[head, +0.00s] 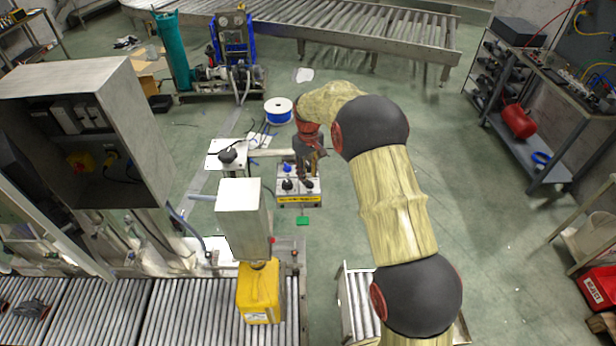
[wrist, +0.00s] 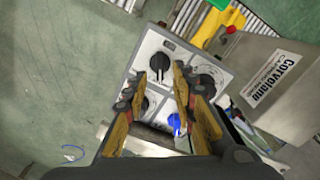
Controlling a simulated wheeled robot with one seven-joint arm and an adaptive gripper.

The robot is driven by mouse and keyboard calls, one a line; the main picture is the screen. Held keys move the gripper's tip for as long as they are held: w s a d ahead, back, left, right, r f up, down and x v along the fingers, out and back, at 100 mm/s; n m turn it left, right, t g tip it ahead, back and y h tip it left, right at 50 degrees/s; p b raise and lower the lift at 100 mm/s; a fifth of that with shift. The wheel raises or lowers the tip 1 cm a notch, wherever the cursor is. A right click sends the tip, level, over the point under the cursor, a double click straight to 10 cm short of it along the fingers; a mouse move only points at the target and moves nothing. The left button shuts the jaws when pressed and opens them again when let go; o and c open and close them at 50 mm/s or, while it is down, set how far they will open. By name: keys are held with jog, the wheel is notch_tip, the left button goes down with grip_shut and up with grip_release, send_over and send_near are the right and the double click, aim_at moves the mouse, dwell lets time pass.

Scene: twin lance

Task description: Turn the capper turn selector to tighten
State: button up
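A small control box (head: 299,198) with a white top and a yellow front strip stands below my gripper (head: 309,172). In the wrist view its light panel (wrist: 185,58) carries black knobs and a blue knob (wrist: 174,122). One black knob (wrist: 160,64) shows between the fingertips of my gripper (wrist: 160,73), another (wrist: 207,80) lies to the right, and a third (wrist: 143,103) shows between the fingers. The fingers are apart. I cannot tell whether they touch the knob, and the labels are too small to read which is the turn selector.
A grey housing with a Corvolane label (wrist: 272,78) stands beside the panel. A yellow jug (head: 258,292) stands on the roller conveyor (head: 180,310) under a pale block (head: 244,215). A white-flanged spool (head: 278,110) lies behind the box. Open floor (head: 480,215) lies to the right.

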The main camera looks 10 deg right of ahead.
aim_at(308, 179)
notch_tip(308, 179, up, 10)
jog(key=shift+r, duration=0.15)
dwell(0.6)
jog(key=s+f+m+t+b, duration=0.2)
jog(key=s+b, duration=0.9)
jog(key=s, duration=1)
jog(key=s+f+m+t+b, duration=0.2)
jog(key=s+f+b, duration=0.3)
jog(key=s+b, duration=0.7)
jog(key=s+t, duration=0.1)
jog(key=s, duration=0.8)
jog(key=shift+s+d+t, duration=0.3)
jog(key=shift+s+d, duration=0.05)
